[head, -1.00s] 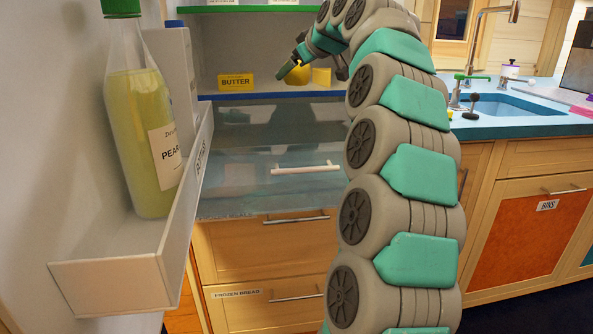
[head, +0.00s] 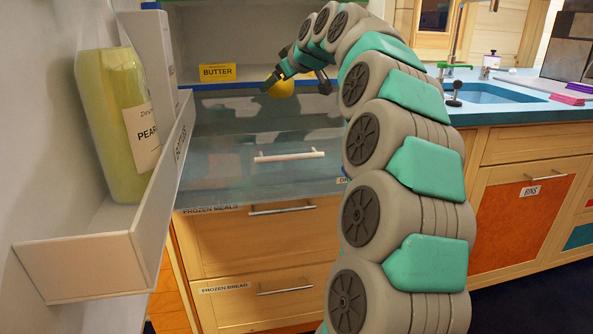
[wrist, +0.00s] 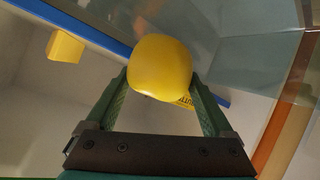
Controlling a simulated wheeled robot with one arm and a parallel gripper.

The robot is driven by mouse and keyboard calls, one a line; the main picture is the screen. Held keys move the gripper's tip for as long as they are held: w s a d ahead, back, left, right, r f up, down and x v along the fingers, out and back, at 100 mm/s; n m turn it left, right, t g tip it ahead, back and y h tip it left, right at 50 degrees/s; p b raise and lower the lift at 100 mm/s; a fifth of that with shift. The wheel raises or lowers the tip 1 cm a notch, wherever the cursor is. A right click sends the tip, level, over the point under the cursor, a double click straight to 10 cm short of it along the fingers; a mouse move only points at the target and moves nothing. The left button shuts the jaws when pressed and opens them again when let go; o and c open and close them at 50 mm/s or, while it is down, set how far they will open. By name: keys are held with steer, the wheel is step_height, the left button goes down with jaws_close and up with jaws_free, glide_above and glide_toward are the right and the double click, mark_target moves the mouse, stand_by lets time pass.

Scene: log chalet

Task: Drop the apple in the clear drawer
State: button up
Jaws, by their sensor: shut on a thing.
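A yellow apple (head: 281,89) is held at the tip of my gripper (head: 272,82), just in front of the fridge shelf's blue edge and above the clear drawer. In the wrist view, the apple (wrist: 160,68) sits between the two green fingers of my gripper (wrist: 160,85), which are shut on it. The clear drawer (head: 235,180) is a see-through bluish bin with a white handle, below the shelf. Its inside shows only dimly, and I cannot tell how far it is pulled out.
A door rack (head: 95,255) with a pear juice bottle (head: 110,130) stands close on the left. A butter box (head: 217,72) is on the shelf. Wooden freezer drawers (head: 250,245) lie below. A counter with a blue sink (head: 490,93) is at right.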

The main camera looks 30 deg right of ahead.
steer(key=o, duration=1.3)
steer(key=shift+c, duration=0.2)
steer(key=b+v, duration=0.1)
steer(key=v, duration=0.6)
steer(key=shift+s+r, duration=0.2)
steer(key=shift+s, duration=0.15)
steer(key=shift+s, duration=0.1)
